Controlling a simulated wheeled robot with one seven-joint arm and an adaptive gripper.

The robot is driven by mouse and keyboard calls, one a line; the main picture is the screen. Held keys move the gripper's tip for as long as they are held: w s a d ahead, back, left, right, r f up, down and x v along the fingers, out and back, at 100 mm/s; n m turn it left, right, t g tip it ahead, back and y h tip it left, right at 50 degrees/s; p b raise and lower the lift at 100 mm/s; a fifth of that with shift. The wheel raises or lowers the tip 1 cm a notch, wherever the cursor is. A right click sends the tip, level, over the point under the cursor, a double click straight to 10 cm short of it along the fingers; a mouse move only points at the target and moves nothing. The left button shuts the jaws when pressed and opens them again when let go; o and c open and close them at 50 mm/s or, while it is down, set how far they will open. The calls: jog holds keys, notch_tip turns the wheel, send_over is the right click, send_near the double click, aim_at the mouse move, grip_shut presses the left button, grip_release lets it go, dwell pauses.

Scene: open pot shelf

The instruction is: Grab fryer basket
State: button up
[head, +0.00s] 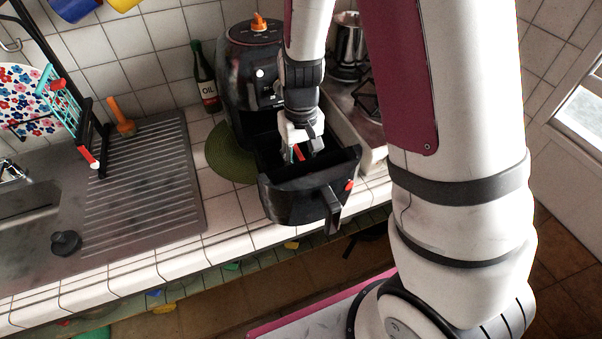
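The black fryer basket (306,192) is pulled out from the front of the black air fryer (245,75) and extends past the counter's front edge. Its handle (333,208) points toward the camera at the lower right of the basket. My gripper (305,153) points down over the open basket, behind its front wall, between that wall and the fryer body. The fingertips are small and partly hidden in the dark basket. A small red and green bit shows between or beside the fingers; I cannot tell what it is or whether it is held.
A green round mat (229,152) lies under the fryer. An oil bottle (205,78) stands behind at left. The sink's drainboard (150,175) and a dish rack (75,118) are at left. A metal pot (347,50) and stove are at right. My arm blocks much of the right side.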

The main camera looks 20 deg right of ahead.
grip_shut()
jog(key=shift+r, duration=0.15)
dwell(0.4)
